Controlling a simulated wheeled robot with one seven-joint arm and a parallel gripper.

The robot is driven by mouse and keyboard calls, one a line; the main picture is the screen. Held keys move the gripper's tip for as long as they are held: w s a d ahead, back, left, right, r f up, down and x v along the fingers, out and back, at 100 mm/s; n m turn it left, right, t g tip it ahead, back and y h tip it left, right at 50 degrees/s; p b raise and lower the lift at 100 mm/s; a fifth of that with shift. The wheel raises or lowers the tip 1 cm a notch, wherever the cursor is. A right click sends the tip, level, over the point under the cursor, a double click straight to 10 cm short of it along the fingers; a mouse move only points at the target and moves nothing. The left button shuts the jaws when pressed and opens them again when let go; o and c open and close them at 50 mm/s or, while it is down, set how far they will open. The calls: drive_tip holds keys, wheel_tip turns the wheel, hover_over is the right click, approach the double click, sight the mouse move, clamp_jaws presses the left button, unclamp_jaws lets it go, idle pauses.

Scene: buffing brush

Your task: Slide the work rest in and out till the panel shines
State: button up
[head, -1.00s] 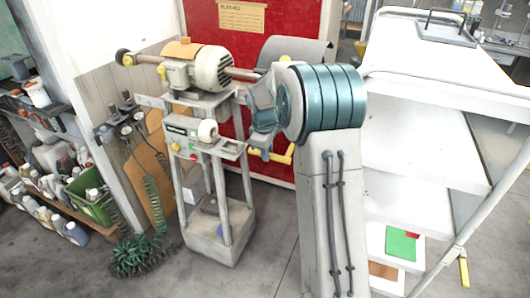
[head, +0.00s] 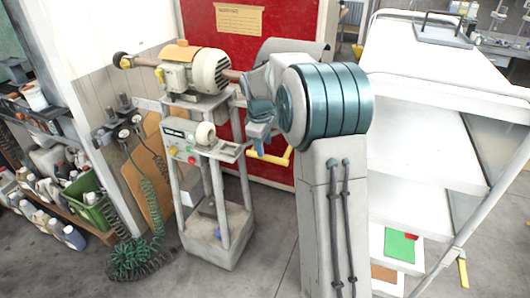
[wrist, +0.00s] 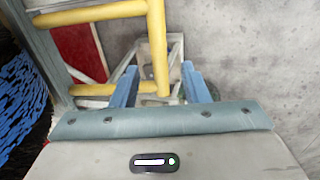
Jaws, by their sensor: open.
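In the wrist view a yellow handle frame (wrist: 157,40) has one bar running between the two blue fingers of my gripper (wrist: 159,70). The fingers are open, with a gap on each side of that bar. A red panel (wrist: 80,52) lies beside the handle, at the upper left. Blue bristles of the brush (wrist: 18,105) fill the left edge. In the head view the yellow handle (head: 272,156) shows in part beside my arm. The work rest and brush are mostly hidden there by my arm.
The buffing machine's motor (head: 195,68) sits on a grey stand with a button panel (head: 182,150). A white shelf cart (head: 425,155) stands close on the right. Bottles and a green crate (head: 92,210) are at the left. Floor is clear in front.

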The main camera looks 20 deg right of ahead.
wheel_tip(320, 180, up, 9)
drive_tip(key=s+a, duration=0.1)
drive_tip(key=shift+s+a, duration=0.15)
drive_tip(key=shift+s, duration=0.05)
drive_tip(key=shift+r, duration=0.1)
